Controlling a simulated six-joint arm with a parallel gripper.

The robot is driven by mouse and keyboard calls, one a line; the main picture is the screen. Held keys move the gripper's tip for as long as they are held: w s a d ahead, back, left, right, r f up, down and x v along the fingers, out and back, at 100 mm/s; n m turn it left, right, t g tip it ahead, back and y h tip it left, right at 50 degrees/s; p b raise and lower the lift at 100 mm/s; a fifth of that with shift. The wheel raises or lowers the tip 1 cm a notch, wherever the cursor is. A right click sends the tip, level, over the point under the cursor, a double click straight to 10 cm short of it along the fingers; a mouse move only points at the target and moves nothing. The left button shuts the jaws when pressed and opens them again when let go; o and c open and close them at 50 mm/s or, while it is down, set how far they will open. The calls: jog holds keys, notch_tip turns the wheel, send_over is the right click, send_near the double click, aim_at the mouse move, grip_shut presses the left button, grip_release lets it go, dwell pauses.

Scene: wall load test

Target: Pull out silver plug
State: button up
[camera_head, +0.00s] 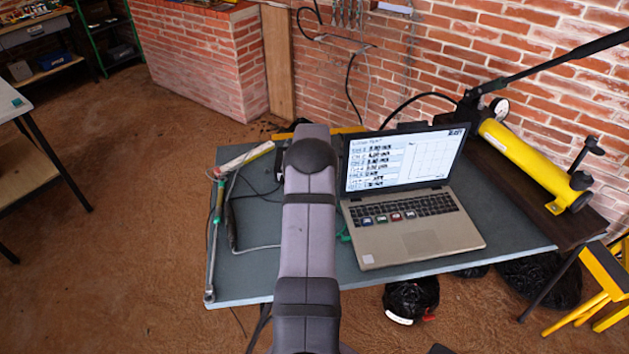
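No silver plug can be made out in the head view. My arm rises through the middle of the picture in front of the table (345,280) and hides part of it. My gripper is not visible, as the far end of the arm is hidden behind its own link. Thin dark and grey cables (258,190) lie on the table left of my arm. I cannot tell what they plug into.
An open laptop (420,240) stands right of my arm. A yellow hydraulic pump (530,160) with a long black lever lies behind it at the right. A metal rod (213,245) lies along the table's left edge. A brick wall (450,50) closes the back. Brown floor (130,200) is open at left.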

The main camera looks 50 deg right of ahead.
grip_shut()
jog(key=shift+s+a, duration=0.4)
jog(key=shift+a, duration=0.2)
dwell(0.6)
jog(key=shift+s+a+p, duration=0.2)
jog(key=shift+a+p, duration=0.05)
jog(key=shift+p, duration=0.1)
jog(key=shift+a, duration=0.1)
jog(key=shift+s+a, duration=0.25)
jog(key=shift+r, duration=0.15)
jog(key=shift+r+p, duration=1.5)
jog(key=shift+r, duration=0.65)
